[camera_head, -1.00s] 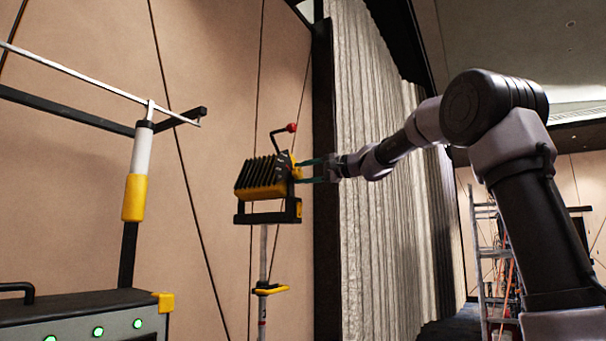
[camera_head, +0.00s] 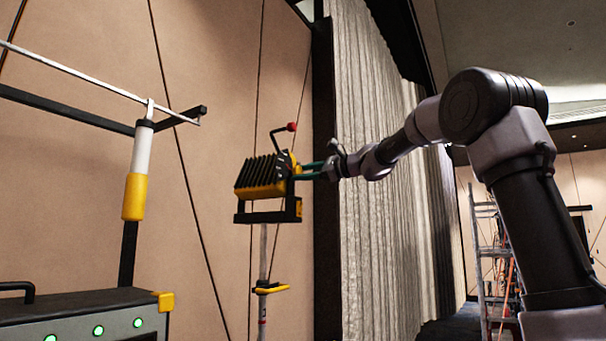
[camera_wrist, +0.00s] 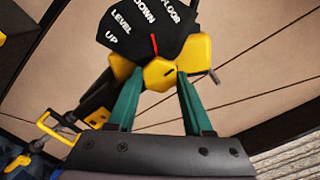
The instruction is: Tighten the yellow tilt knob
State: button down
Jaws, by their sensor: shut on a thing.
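The yellow tilt knob (camera_wrist: 159,75) sits in front of a black dial plate (camera_wrist: 150,30) in the wrist view. The plate reads UP, LEVEL, DOWN and FLOOR, and a red pointer (camera_wrist: 154,45) points roughly toward DOWN. My gripper (camera_wrist: 160,80) has its two green fingers on either side of the knob, shut on it. In the head view, a black finned lamp head (camera_head: 262,173) with yellow parts stands on a thin pole (camera_head: 263,255). My gripper (camera_head: 308,171) reaches its right side, where the knob is too small to make out clearly.
A crank with a red ball end (camera_head: 291,127) rises above the lamp head. A grey case with green lights (camera_head: 85,315) and a white-and-yellow post (camera_head: 138,175) stand at left. A pleated curtain (camera_head: 375,230) hangs behind my arm; a ladder (camera_head: 488,260) stands far right.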

jog(key=shift+f+m, duration=0.1)
jog(key=shift+m, duration=0.3)
jog(key=shift+c, duration=1.5)
grip_release()
jog(key=v, duration=1.1)
jog(key=shift+w, duration=0.1)
